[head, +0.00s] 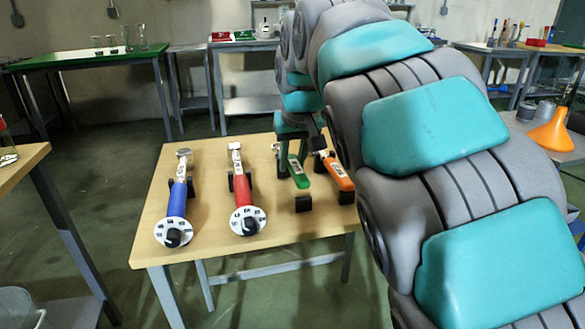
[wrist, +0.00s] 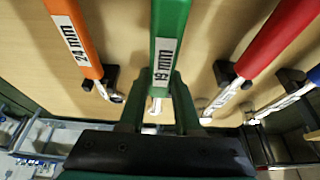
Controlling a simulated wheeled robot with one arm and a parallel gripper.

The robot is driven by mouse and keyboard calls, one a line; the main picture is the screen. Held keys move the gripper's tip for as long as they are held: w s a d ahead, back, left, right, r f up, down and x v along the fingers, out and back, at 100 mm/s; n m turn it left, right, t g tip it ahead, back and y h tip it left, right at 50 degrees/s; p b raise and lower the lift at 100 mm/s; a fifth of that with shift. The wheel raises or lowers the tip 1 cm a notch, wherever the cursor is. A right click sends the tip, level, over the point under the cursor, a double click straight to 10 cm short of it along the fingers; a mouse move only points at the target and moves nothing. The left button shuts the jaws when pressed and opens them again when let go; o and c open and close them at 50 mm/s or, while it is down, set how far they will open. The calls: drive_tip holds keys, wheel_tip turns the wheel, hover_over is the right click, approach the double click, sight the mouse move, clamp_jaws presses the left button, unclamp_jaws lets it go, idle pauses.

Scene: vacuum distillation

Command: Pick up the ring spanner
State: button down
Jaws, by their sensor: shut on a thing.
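A green-handled spanner (head: 299,172) marked 19 mm is at the right part of the table; its handle also fills the middle of the wrist view (wrist: 168,25). My gripper (wrist: 156,97) is shut on this green spanner, with a finger on each side of the handle. Its near end appears slightly above a black rest block. An orange-handled spanner (head: 338,173) marked 24 mm lies just to the right; it also shows in the wrist view (wrist: 73,35).
A red-handled tool (head: 242,190) and a blue-handled tool (head: 178,200) lie on black rests to the left on the wooden table (head: 210,230). My arm covers the table's right side. Other benches stand along the back.

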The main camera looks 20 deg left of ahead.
drive_tip(key=shift+r, duration=3.9)
drive_tip(key=c, duration=1.2)
unclamp_jaws()
drive_tip(key=shift+c, duration=0.2)
clamp_jaws()
drive_tip(key=shift+s, duration=0.15)
